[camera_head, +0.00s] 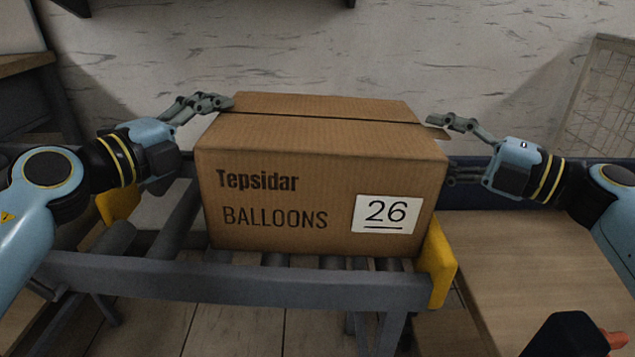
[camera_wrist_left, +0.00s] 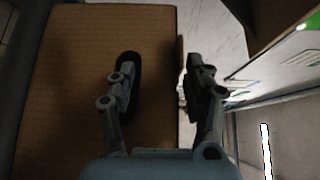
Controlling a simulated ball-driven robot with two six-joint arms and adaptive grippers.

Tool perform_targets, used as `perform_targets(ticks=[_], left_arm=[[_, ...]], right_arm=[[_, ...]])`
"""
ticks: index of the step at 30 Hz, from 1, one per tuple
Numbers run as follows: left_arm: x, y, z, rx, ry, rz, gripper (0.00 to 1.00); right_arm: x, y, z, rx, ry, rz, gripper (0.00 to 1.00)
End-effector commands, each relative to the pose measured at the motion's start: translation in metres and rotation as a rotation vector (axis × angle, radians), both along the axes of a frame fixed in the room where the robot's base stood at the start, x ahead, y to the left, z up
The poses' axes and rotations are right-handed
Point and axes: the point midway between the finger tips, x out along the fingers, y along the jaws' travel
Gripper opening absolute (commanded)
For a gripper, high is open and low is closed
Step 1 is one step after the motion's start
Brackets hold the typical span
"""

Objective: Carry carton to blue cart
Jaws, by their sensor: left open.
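A brown cardboard carton (camera_head: 318,170), printed "Tepsidar BALLOONS" with a white "26" label, sits upright on a grey roller conveyor (camera_head: 240,278) in the head view. My left gripper (camera_head: 215,103) is at its left side near the top edge. In the left wrist view the open left gripper (camera_wrist_left: 162,62) has one finger over the carton's side (camera_wrist_left: 65,90) and the other past its edge. My right gripper (camera_head: 446,148) is at the right side, fingers spread; contact is unclear. A dark blue-edged wooden deck (camera_head: 540,255), possibly the blue cart, lies at right.
Yellow end pieces (camera_head: 438,262) stand at the conveyor's ends, one close to the carton's lower right. A wooden-topped bench (camera_head: 22,64) is at far left. A mesh panel (camera_head: 605,95) stands at back right. A dark object (camera_head: 565,335) with red sits at front right.

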Motion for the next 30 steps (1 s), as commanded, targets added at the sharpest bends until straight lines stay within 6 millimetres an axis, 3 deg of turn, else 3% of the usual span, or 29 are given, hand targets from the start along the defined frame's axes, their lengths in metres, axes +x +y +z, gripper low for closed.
perform_targets(ticks=[6, 16, 27, 30], left_arm=[[0.015, -0.009, -0.001, 0.000, 0.000, 0.000, 0.51], [0.016, -0.010, -0.001, 0.001, 0.000, -0.001, 0.50], [0.016, -0.010, -0.001, 0.001, 0.000, 0.000, 0.02], [0.016, -0.010, -0.001, 0.001, 0.000, 0.000, 0.00]], right_arm=[[0.009, 0.015, 0.001, 0.000, 0.001, 0.000, 0.51], [0.010, 0.016, 0.001, -0.001, 0.001, 0.000, 0.50], [0.010, 0.016, 0.001, -0.001, 0.001, 0.000, 0.02], [0.010, 0.016, 0.001, -0.001, 0.000, -0.001, 0.00]])
